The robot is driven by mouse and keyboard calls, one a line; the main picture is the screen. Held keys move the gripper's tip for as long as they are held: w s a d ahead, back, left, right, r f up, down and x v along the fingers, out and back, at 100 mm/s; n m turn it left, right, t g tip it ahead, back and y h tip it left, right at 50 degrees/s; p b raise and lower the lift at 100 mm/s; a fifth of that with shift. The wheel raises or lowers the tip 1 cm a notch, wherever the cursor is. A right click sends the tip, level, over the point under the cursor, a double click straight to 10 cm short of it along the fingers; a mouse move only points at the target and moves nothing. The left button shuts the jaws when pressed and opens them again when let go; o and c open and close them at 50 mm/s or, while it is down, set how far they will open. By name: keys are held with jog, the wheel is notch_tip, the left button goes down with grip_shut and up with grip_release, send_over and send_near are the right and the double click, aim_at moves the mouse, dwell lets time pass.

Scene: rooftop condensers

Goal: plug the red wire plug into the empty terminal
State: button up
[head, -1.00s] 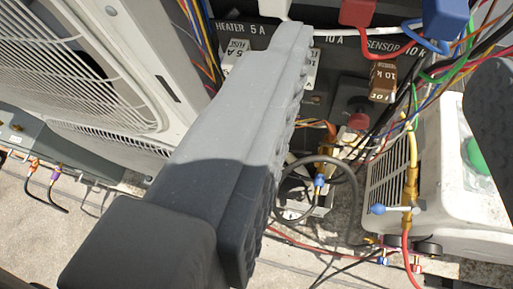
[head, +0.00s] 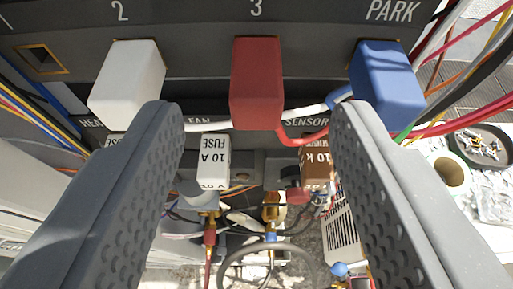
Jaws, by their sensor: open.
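The red plug (head: 256,84) sits in the panel at the position marked 3, with a red wire running from its lower end to the right. The empty terminal (head: 41,59) is a brass-rimmed square opening under the mark 1 at the upper left. A white plug (head: 127,82) sits at position 2 and a blue plug (head: 386,85) at PARK. My gripper (head: 257,112) is open and empty. Its two fingers point at the panel, with the red plug between them in the picture. The left fingertip overlaps the white plug and the right one overlaps the blue plug's lower left.
Loose wires cross under the panel and along both sides. A black hose loop (head: 268,250) hangs below. A dish of small metal parts (head: 480,147) stands at the right.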

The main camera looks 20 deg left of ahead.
aim_at(256, 93)
jog(key=shift+x, duration=2.1)
grip_shut()
